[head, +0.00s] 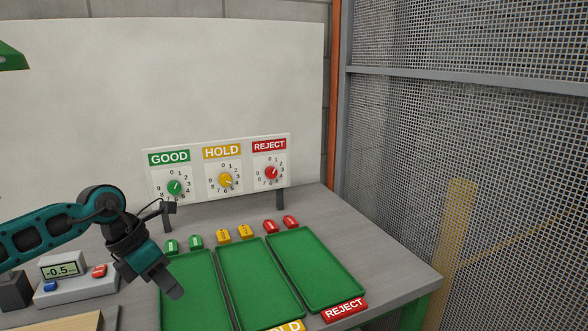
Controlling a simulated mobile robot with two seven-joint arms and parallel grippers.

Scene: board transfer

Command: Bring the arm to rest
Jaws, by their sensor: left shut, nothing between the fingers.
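My left gripper (170,289) comes in from the left on a teal and black arm. Its fingers are shut with nothing between them. It hangs over the left part of the grey table, in front of the upper left part of the left green tray (203,292). I cannot tell whether it touches the tray. My right gripper does not show.
A middle tray (258,283) and a right tray (315,268) lie beside it, empty where visible. Green, yellow and red tags stand behind them. A dial board (217,164) stands at the back. A meter (75,281) sits left. Mesh fencing (470,150) bounds the right.

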